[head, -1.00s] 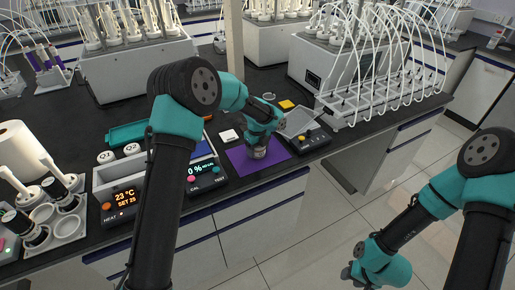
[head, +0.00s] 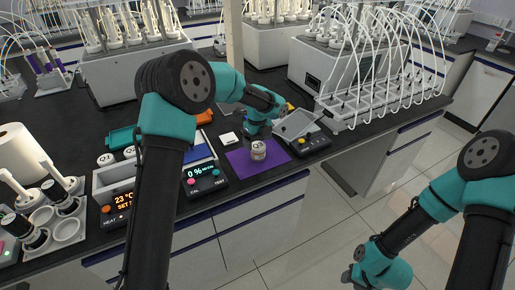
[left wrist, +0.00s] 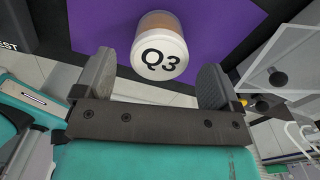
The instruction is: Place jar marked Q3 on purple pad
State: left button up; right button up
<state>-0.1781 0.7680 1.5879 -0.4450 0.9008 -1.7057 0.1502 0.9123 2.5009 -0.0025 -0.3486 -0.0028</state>
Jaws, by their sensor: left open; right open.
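The jar marked Q3 (head: 258,150) stands upright on the purple pad (head: 239,163) near the bench's front edge. In the left wrist view the jar (left wrist: 159,50) shows its white lid lettered Q3, with the purple pad (left wrist: 100,28) around it. My left gripper (left wrist: 152,82) is open, its fingers to either side of the lid in the picture and apart from it. In the head view my left gripper (head: 256,130) is behind the jar, partly hidden by its own wrist. My right gripper (head: 352,277) hangs low over the floor, away from the bench; its fingers are hardly visible.
Two other lidded jars (head: 106,159) sit in a grey holder at left with a temperature display. A device reading 0 % (head: 204,177) is left of the pad. A grey instrument with a clear lid (head: 300,125) is close on its right.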

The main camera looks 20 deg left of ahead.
aim_at(258, 145)
pick_arm(q)
notch_tip(258, 145, up, 6)
jog(key=shift+r, duration=0.25)
dwell(0.6)
